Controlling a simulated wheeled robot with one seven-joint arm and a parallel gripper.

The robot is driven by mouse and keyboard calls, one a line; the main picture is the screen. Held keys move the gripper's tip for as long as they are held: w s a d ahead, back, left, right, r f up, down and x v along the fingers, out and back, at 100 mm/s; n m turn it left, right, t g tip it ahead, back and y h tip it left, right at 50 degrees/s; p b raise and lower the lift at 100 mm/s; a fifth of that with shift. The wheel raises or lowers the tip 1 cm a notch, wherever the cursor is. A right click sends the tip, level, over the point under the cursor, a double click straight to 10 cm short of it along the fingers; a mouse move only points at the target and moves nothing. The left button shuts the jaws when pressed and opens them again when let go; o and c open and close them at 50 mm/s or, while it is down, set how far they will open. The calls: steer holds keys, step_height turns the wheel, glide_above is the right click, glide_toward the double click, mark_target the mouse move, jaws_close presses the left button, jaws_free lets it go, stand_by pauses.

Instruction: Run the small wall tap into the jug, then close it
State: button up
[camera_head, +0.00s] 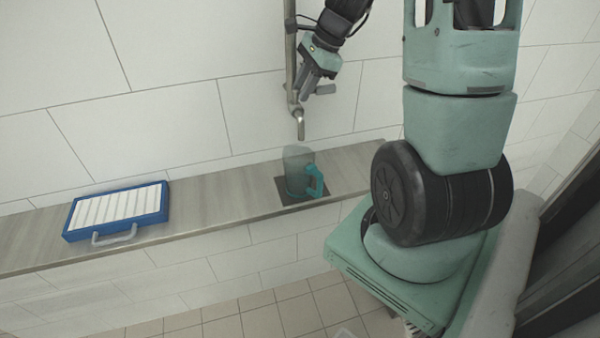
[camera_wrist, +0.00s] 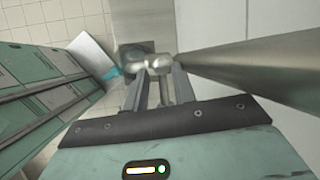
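The small wall tap (camera_head: 301,126) has a metal spout that bends down above the jug. No stream of water shows under it. The jug (camera_head: 298,160) is see-through with a teal handle on its right; it stands upright on a dark square pad (camera_head: 284,192), below the spout. My gripper (camera_head: 304,88) is at the tap, pointing down, beside the pipe. In the wrist view my gripper (camera_wrist: 160,84) has its fingers apart around the tap's metal part (camera_wrist: 148,63), with gaps showing. A bit of the teal jug handle (camera_wrist: 131,68) shows beyond. The water level in the jug is unclear.
A vertical metal pipe (camera_head: 290,45) runs down the tiled wall close to my gripper. A blue tray with white slats (camera_head: 118,208) and a grey handle lies on the left of the shelf (camera_head: 215,190). The shelf between tray and jug is clear.

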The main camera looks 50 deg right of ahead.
steer(key=shift+w+d+r, duration=0.2)
steer(key=shift+r, duration=0.35)
steer(key=s+b+v, duration=0.1)
steer(key=b+v, duration=0.1)
steer(key=v, duration=1.4)
steer(key=shift+b, duration=0.4)
steer(key=shift+o, duration=0.3)
steer(key=shift+o, duration=0.6)
steer(key=shift+s+r, duration=0.1)
steer(key=m+p, duration=0.1)
steer(key=p, duration=0.1)
glide_toward(328, 86)
steer(key=p+x, duration=0.3)
steer(key=x, duration=0.6)
steer(key=shift+w+a+r, duration=0.1)
steer(key=shift+w+a, duration=0.05)
steer(key=shift+w, duration=0.05)
jaws_close()
